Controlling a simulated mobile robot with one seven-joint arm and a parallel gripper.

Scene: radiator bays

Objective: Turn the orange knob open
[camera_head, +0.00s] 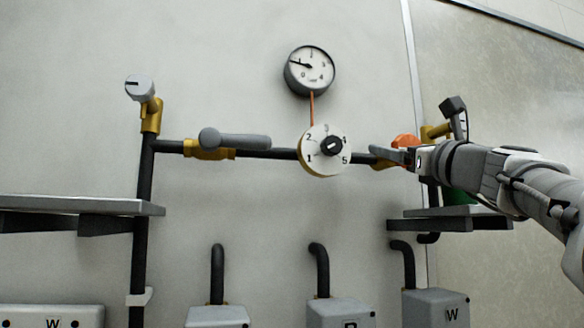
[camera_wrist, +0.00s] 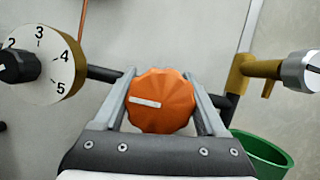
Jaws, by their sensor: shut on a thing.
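The orange knob (camera_wrist: 162,101) sits between my gripper's two fingers in the wrist view. It has a scalloped edge and a white mark on its face, which lies nearly level and points left in that view. In the head view the orange knob (camera_head: 405,141) shows only in part, at the right end of the dark pipe. My gripper (camera_head: 388,156) reaches it from the right and hides some of it. In the wrist view my gripper (camera_wrist: 163,98) is shut on the knob, one finger on each side.
A white numbered dial (camera_head: 318,160) is left of the knob, with a round gauge (camera_head: 309,71) above. A grey lever (camera_head: 236,140) is further left. A brass fitting (camera_wrist: 243,75) and a green bucket (camera_wrist: 262,149) are right of the knob. Shelves (camera_head: 80,205) flank the pipes.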

